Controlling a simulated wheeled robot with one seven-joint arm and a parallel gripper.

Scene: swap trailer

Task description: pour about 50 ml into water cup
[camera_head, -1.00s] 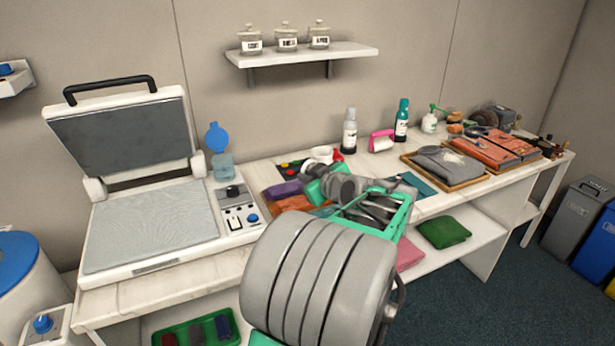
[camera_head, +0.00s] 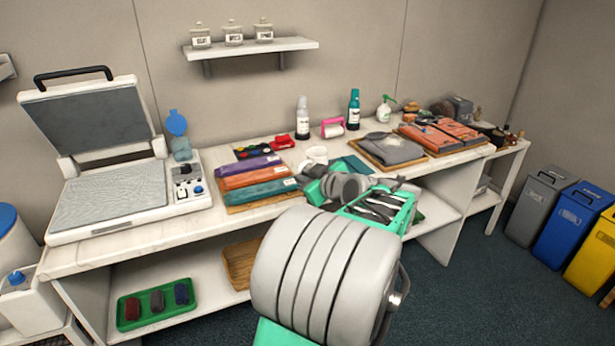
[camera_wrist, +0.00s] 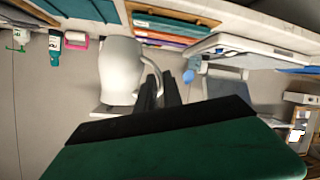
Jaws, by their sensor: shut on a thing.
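My gripper (camera_wrist: 171,92) is shut on a white jug (camera_wrist: 119,68), with its dark fingers at the jug's curved handle. In the head view the jug (camera_head: 316,154) shows as a small white shape over the bench, just beyond my gripper (camera_head: 313,171), partly hidden by my arm. It looks about upright, and its contents do not show. No cup is plainly identifiable as the water cup. A pale blue clear container (camera_head: 182,149) with a round blue disc above it stands beside the heat press; I cannot tell whether it is the cup.
The heat press (camera_head: 110,195) fills the bench's left. Folded coloured cloths (camera_head: 255,180) lie in the middle. A grey shirt on a board (camera_head: 390,148) lies right. Bins stand far right.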

